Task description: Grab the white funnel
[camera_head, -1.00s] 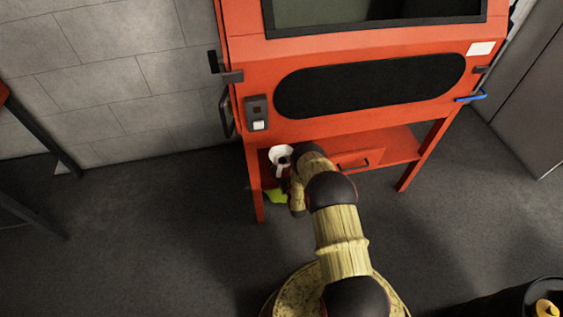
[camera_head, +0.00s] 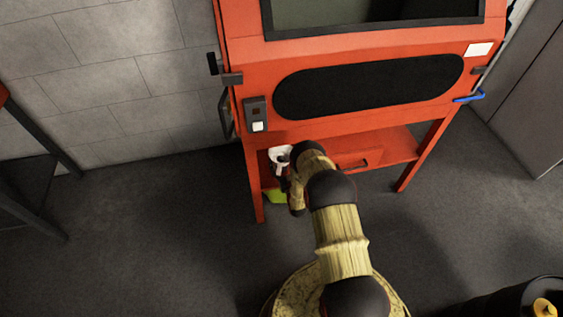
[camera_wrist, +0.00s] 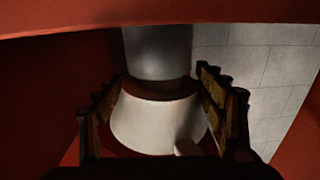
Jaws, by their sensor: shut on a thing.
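The white funnel (camera_head: 279,155) is at the left end of the red machine's lower shelf, beside the end of my arm. In the wrist view its pale flared body (camera_wrist: 155,122) sits between the two fingers of my gripper (camera_wrist: 160,88). The fingers are shut on it, one on each side. A grey-white cylinder (camera_wrist: 158,52) stands just beyond the flared part; I cannot tell whether it belongs to the funnel. In the head view my gripper (camera_head: 284,181) is small and dark, just below the funnel.
The red machine (camera_head: 385,130) has a lower shelf (camera_head: 398,148) and legs close around my arm. A red edge (camera_wrist: 70,22) crosses the top of the wrist view. A yellow-green item (camera_head: 274,197) lies below the funnel. The grey floor (camera_head: 160,240) at left is clear.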

